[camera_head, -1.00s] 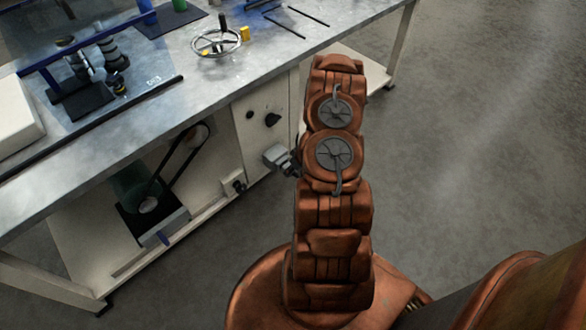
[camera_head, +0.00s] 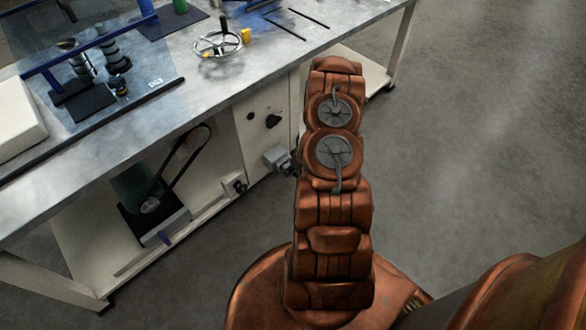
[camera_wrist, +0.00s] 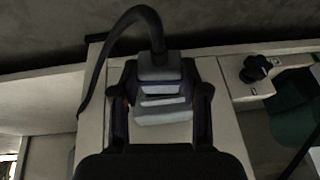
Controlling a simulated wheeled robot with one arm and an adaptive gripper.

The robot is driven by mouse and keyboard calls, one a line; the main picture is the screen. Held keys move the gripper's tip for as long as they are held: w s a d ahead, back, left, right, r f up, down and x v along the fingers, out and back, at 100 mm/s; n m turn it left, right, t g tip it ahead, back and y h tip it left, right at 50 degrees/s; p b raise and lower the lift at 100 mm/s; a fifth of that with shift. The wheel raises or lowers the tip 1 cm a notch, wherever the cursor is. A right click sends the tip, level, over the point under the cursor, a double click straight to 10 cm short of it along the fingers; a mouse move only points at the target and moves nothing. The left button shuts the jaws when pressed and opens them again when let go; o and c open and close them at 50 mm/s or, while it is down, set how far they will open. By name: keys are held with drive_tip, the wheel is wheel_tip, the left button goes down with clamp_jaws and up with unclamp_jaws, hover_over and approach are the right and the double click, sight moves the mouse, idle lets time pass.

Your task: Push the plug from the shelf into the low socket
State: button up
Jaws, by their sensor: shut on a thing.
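The grey plug (camera_wrist: 163,95) sits between the two dark fingers of my gripper (camera_wrist: 160,108) in the wrist view, with a thick black cable looping off one end. In the head view the plug (camera_head: 278,158) shows as a small grey block beside my arm, in front of the pale bench panel; most of my gripper is hidden there. A small box with a black round fitting (camera_head: 235,186) is on the low rail, left of and below the plug. This fitting (camera_wrist: 256,69) is right of the plug in the wrist view, apart from it. I cannot tell whether it is the low socket.
Black knobs (camera_head: 272,121) are on the bench panel above the plug. A motor with a belt (camera_head: 149,205) stands on the lower shelf to the left. The metal benchtop (camera_head: 140,128) overhangs this area. The floor (camera_head: 480,150) right of my arm is clear.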

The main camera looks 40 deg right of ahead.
drive_tip(key=shift+w+p, duration=0.1)
drive_tip(key=shift+p, duration=0.2)
drive_tip(key=o, duration=1.3)
drive_tip(key=v, duration=1.2)
